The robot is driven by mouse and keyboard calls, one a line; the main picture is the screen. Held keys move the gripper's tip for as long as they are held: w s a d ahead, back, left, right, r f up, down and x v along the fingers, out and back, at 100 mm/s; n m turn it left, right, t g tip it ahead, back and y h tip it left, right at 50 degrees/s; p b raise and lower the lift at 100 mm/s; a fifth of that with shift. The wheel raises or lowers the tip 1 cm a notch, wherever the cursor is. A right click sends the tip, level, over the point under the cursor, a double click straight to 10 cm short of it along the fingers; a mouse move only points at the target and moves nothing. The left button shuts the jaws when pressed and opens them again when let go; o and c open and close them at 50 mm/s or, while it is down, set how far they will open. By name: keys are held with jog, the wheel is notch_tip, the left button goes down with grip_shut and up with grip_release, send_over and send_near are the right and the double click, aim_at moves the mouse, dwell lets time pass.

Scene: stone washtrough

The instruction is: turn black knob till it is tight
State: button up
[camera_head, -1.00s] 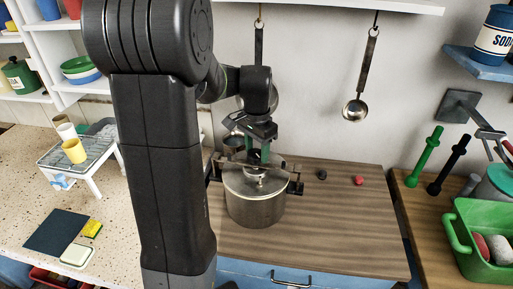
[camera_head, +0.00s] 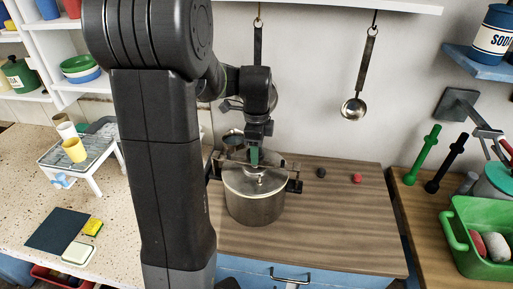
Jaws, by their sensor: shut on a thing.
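A steel pot (camera_head: 254,202) with a lid stands on the wooden worktop, upright. A dark clamp bar (camera_head: 283,168) lies across the top of its lid. My gripper (camera_head: 255,158) points down over the middle of the lid, its green-padded fingers at the bar's centre. It is shut on the black knob there, which the fingers hide almost fully. I cannot tell from this view how tight the knob is.
A small black piece (camera_head: 321,173) and a small red piece (camera_head: 357,178) lie on the worktop (camera_head: 340,225) right of the pot. A ladle (camera_head: 358,90) hangs on the wall behind. A green tub (camera_head: 462,240) stands far right. The worktop's front right is clear.

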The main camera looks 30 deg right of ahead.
jog(key=m, duration=0.4)
jog(key=shift+m, duration=0.4)
jog(key=m, duration=0.3)
jog(key=shift+a+m, duration=0.15)
jog(key=shift+m, duration=0.15)
jog(key=m, duration=0.3)
jog(key=shift+m, duration=0.3)
jog(key=shift+a+m+p, duration=0.1)
jog(key=shift+m+p, duration=0.4)
jog(key=shift+m, duration=1.3)
jog(key=o, duration=1)
jog(key=shift+r, duration=0.1)
